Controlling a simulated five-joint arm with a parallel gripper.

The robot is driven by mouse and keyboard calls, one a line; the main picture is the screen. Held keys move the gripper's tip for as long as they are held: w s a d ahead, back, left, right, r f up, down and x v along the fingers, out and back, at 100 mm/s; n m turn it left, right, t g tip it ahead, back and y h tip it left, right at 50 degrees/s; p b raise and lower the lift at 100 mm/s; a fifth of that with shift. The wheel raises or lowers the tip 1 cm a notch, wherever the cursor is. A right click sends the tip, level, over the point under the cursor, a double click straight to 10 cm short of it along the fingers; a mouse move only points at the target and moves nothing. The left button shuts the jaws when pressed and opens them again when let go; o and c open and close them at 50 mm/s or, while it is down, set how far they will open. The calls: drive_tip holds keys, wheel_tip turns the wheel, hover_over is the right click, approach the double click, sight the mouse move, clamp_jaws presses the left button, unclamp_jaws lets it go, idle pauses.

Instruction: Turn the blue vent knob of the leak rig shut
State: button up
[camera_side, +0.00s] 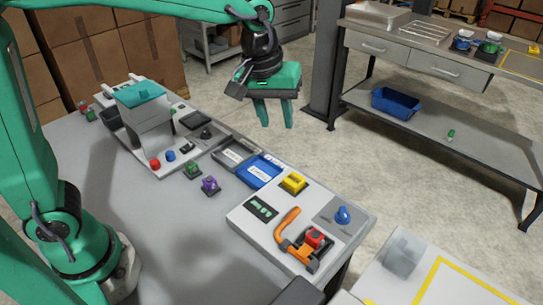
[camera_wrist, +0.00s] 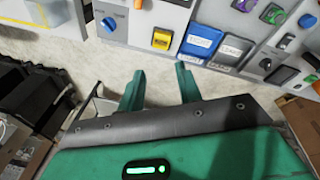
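The leak rig (camera_side: 265,230) is a pale box at the table's right end. Its blue vent knob (camera_side: 342,215) sits on a grey plate at the right of its top, and also shows at the upper left of the wrist view (camera_wrist: 108,24). A yellow block (camera_side: 293,182), an orange lever (camera_side: 287,222) and a red part (camera_side: 314,237) are on the same rig. My gripper (camera_side: 275,112) is open and empty, raised beyond the table's far edge and well apart from the knob. Its two fingers (camera_wrist: 161,86) point toward the panels in the wrist view.
A blue tray (camera_side: 262,170) and a grey tray (camera_side: 236,153) lie left of the rig. A purple knob (camera_side: 210,185) and a green knob (camera_side: 193,170) stand nearby. A dispenser (camera_side: 145,115) rises at the left. A white surface with yellow tape (camera_side: 420,280) is at the lower right.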

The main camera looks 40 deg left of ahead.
drive_tip(key=w+d+f+n+g, duration=0.1)
drive_tip(key=w+d+f+n, duration=0.1)
drive_tip(key=w+d+f, duration=0.4)
drive_tip(key=n+g, duration=0.1)
drive_tip(key=n, duration=0.1)
hover_over(344, 212)
drive_tip(key=shift+y, duration=0.4)
wheel_tip(344, 212, down, 6)
drive_tip(key=shift+f, duration=3.9)
clamp_jaws()
